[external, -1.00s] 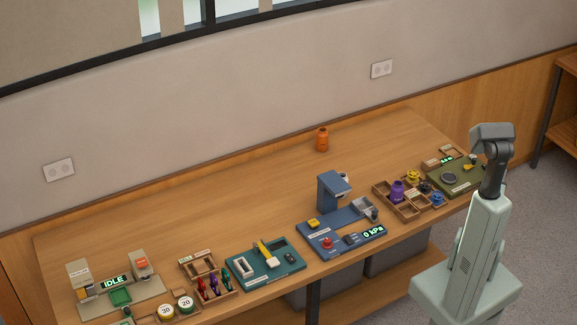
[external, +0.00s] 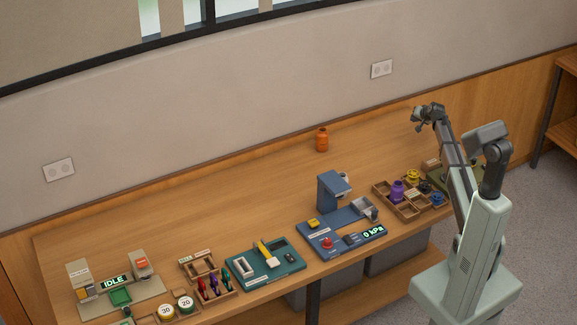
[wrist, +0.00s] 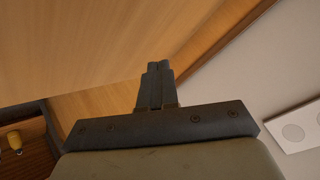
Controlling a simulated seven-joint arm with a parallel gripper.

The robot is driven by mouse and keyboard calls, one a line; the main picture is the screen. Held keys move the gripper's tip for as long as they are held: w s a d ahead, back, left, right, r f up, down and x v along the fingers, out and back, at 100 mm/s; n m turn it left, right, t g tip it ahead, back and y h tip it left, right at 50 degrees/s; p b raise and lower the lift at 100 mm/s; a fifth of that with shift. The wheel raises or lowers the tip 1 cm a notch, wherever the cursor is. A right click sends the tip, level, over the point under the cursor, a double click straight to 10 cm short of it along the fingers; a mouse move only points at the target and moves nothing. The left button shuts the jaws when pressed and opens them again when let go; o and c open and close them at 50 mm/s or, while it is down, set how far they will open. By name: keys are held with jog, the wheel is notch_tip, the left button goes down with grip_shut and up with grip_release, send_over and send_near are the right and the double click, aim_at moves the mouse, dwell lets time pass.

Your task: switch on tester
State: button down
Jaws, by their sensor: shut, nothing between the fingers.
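No label reading "tester" is legible. A blue station (external: 318,240) at the front middle of the bench has a display reading 0 kPa (external: 373,232), a red knob (external: 327,242) and a yellow block (external: 313,223). An olive board (external: 440,178) at the right end is partly hidden behind my arm. My gripper (external: 417,127) is raised above the back right of the bench, away from both. In the wrist view, its fingers (wrist: 157,66) are shut and empty, with bare wood beyond. A small yellow knob-like thing (wrist: 14,140) shows at that view's left edge.
A beige station reading IDLE (external: 115,282) and a teal board (external: 265,265) stand at the left and middle. An orange bottle (external: 322,139) stands at the back. A wooden tray (external: 400,207) with spools is right of the blue station. The back of the bench is mostly clear.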

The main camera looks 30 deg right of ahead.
jog(key=w+a+n, duration=0.1)
jog(key=a, duration=0.4)
jog(key=w+a+n+y, duration=0.1)
jog(key=a, duration=0.4)
jog(key=w+a+r+n+g+y, duration=0.1)
jog(key=a, duration=0.3)
jog(key=shift+w+a, duration=0.15)
jog(key=shift+a, duration=0.25)
jog(key=s+a+r+n+g+y, duration=0.1)
jog(key=a+n+g, duration=0.15)
jog(key=a, duration=1.05)
jog(key=s+a+r+n+g+y, duration=0.15)
jog(key=a+n, duration=0.25)
jog(key=a, duration=1)
jog(key=s+a+r+n+g, duration=0.1)
jog(key=s+a+n, duration=0.35)
jog(key=a, duration=0.85)
jog(key=s+a+r+n+g, duration=0.25)
jog(key=s+a, duration=0.35)
jog(key=a, duration=0.6)
notch_tip(320, 180, up, 6)
jog(key=f+n+g+h, duration=0.1)
jog(key=n+g+h, duration=0.2)
jog(key=n, duration=0.8)
send_over(292, 260)
jog(key=w, duration=0.3)
jog(key=shift+s+d+r, duration=0.1)
jog(key=shift+r, duration=0.15)
